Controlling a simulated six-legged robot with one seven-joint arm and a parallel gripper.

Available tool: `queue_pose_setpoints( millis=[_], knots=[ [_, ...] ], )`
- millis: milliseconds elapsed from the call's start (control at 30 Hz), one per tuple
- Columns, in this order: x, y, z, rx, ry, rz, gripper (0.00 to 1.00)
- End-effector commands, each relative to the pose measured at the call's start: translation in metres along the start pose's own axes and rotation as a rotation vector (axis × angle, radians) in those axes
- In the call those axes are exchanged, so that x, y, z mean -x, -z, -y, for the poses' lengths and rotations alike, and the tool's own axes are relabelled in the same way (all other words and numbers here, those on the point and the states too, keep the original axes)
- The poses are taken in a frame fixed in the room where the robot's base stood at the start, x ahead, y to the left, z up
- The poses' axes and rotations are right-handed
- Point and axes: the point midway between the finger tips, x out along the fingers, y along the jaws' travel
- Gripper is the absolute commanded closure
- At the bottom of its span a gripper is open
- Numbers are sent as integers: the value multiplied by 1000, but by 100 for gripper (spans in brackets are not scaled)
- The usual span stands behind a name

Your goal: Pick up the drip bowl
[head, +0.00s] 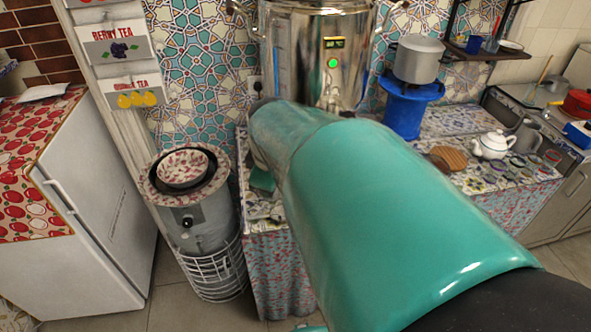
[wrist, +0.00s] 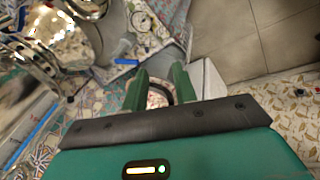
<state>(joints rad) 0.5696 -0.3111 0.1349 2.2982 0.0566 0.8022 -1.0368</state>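A pink-and-white speckled bowl (head: 183,169) sits in a dark ring on top of a grey cylinder at the left in the head view. I cannot tell whether this is the drip bowl. My gripper (wrist: 160,82) shows two green fingers with a gap between them. A pale pinkish patch (wrist: 156,99) with a dark curved edge shows in that gap in the wrist view. It may be part of a bowl, and contact with the fingers is unclear. In the head view my teal arm hides the gripper and the counter in front of the samovar (head: 325,60).
The samovar's shiny metal tap parts (wrist: 40,60) are close at the left in the wrist view. A blue stand (head: 405,108) with a pot (head: 418,60), and a white teapot (head: 492,145), are on the counter to the right. A white cabinet (head: 95,225) stands far left.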

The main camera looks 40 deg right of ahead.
Motion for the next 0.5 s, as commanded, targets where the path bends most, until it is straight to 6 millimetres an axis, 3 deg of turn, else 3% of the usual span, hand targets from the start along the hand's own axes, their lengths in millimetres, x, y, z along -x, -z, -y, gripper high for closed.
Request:
queue_pose_setpoints(
  millis=[100, 267, 500],
  knots=[
    [-26, -24, -35, 119, 25, 32, 72],
    [-59, -63, -75, 291, 61, 46, 72],
    [-107, -140, -123, 530, 105, 21, 72]
  ],
)
